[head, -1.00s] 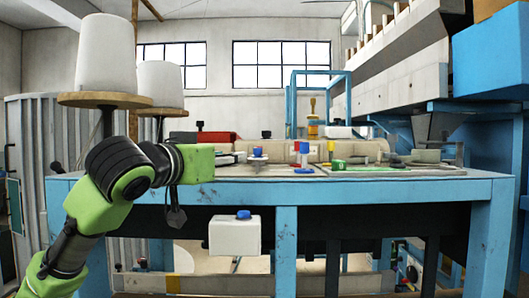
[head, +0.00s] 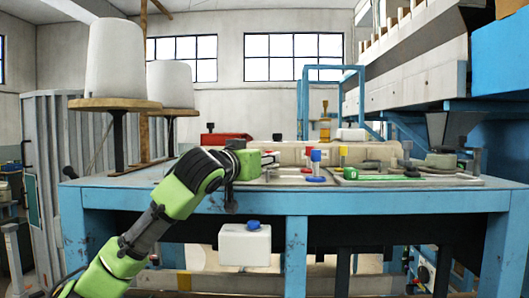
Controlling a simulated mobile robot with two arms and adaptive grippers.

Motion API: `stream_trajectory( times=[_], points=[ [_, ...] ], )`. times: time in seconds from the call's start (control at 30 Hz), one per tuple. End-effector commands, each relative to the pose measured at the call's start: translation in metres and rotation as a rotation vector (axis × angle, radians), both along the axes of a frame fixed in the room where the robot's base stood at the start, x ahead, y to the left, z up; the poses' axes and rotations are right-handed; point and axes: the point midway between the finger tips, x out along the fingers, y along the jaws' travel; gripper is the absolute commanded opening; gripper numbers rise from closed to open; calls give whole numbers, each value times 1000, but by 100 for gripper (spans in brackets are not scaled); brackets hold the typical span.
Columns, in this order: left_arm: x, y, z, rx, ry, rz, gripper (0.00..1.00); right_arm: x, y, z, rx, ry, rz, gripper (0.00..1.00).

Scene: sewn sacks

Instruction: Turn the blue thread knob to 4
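My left arm reaches in from the lower left over the table's front edge. My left gripper (head: 270,160) is at its far end, small and hard to make out, among small parts on the tabletop. Its fingers do not show clearly. A blue knob (head: 253,225) sits on top of a white box under the table's front edge, below my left wrist and apart from it. A blue-capped upright part (head: 316,156) with a blue base stands on the tabletop just right of the gripper. I cannot read any numbers or tell which blue part is the thread knob. My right gripper is out of view.
The blue-framed table (head: 400,203) spans the view. A green part (head: 360,173) and several small posts stand on its right half. Two large white cones (head: 113,62) stand at the left, and a slanted grey machine (head: 410,65) overhangs the right.

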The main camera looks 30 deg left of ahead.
Motion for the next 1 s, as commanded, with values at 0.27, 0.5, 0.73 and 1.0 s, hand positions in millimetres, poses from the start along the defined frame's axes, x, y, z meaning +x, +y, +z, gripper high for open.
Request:
stream_trajectory(
  times=[0.27, 0.5, 0.73, 1.0],
  points=[
    [8, 1, -1, 1, 0, 0, 34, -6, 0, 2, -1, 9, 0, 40],
    [7, 1, 0, 1, 0, 0, 3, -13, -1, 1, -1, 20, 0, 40],
    [7, 1, 0, 1, 0, 2, 0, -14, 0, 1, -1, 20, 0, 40],
    [8, -3, 0, 1, -1, 70, 0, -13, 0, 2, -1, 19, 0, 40]
  ],
)
